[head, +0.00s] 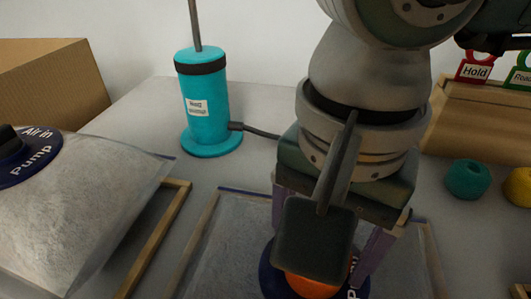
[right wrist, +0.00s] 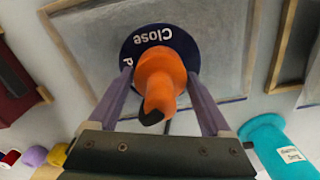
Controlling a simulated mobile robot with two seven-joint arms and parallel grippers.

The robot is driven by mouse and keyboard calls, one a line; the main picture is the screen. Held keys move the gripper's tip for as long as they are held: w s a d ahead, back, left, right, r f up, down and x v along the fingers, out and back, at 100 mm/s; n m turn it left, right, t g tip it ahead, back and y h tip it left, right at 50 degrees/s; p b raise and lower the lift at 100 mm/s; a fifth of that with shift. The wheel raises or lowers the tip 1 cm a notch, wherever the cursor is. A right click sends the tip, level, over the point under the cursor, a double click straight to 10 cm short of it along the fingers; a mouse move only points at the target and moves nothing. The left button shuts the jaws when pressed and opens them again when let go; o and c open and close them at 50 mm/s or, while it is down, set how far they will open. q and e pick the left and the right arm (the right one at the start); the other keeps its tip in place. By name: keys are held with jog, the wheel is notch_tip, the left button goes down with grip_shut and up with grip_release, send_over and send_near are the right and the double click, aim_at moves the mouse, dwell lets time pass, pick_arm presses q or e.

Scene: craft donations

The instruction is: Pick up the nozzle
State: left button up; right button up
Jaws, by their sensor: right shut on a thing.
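The nozzle is an orange tapered piece with a dark tip. In the right wrist view the nozzle (right wrist: 160,75) stands between the two purple fingers of my right gripper (right wrist: 159,90). In the head view only a bit of the orange nozzle (head: 312,287) shows below my right gripper (head: 320,265). My right gripper is shut on it. The nozzle is over a dark blue disc (right wrist: 128,52) marked "Close" on a clear bag (right wrist: 95,30). Whether it still touches the disc is unclear. My left gripper is not in view.
A teal pump (head: 208,105) with a dark hose (head: 262,133) stands at back left. Another bag (head: 75,220) with an "Air in" disc (head: 28,155) lies left. A cardboard box (head: 40,80) is behind it. Yarn balls (head: 467,179) and a wooden stand (head: 480,125) are at right.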

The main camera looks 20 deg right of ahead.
jog(key=c, duration=0.5)
jog(key=shift+r, duration=0.15)
